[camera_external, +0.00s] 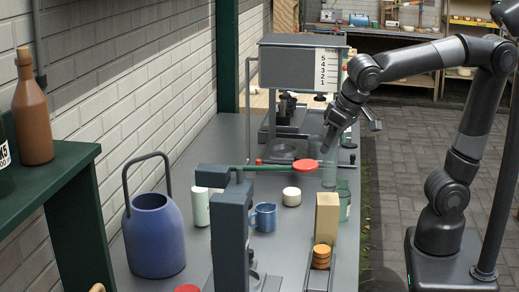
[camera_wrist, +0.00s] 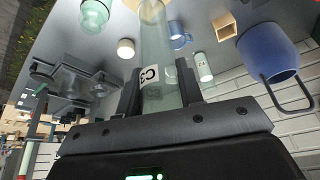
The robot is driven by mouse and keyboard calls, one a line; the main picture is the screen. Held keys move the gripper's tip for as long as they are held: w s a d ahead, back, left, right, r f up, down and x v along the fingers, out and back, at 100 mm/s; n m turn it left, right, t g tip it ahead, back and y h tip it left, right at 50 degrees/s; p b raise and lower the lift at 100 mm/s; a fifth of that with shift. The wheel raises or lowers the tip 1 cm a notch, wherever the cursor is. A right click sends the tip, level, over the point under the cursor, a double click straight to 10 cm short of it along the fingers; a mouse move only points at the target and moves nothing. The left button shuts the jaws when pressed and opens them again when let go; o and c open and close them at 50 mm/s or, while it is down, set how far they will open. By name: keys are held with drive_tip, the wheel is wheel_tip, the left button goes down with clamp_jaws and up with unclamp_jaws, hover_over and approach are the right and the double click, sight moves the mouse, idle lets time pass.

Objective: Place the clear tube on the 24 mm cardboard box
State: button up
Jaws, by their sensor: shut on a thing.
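My gripper (camera_external: 332,138) is shut on the clear tube (camera_external: 329,170), which hangs upright below it, above the right part of the grey bench. In the wrist view the tube (camera_wrist: 155,45), with a label reading C3, stands between the two fingers (camera_wrist: 160,92). A tan box (camera_external: 327,220), which looks like the cardboard box, stands upright nearer the camera, to the front of the tube. The tube is apart from the box.
A round orange stack (camera_external: 321,257) stands beside the box, and a green-tinted jar (camera_external: 344,200) behind it. A blue mug (camera_external: 264,217), a cream cylinder (camera_external: 291,196) and a red-ended green lever (camera_external: 250,168) lie to the left. A blue pail (camera_external: 153,235) stands farther left.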

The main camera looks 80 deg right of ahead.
drive_tip(key=shift+f, duration=1.9)
drive_tip(key=o, duration=1)
drive_tip(key=v, duration=1.2)
drive_tip(key=s+d+f+n+t+y, duration=0.1)
drive_tip(key=s+d+f+n, duration=0.3)
drive_tip(key=d+f, duration=0.8)
drive_tip(key=s, duration=0.2)
drive_tip(key=shift+s+d+f+y, duration=0.2)
drive_tip(key=shift+s+f+y, duration=0.15)
drive_tip(key=shift+f+y, duration=0.05)
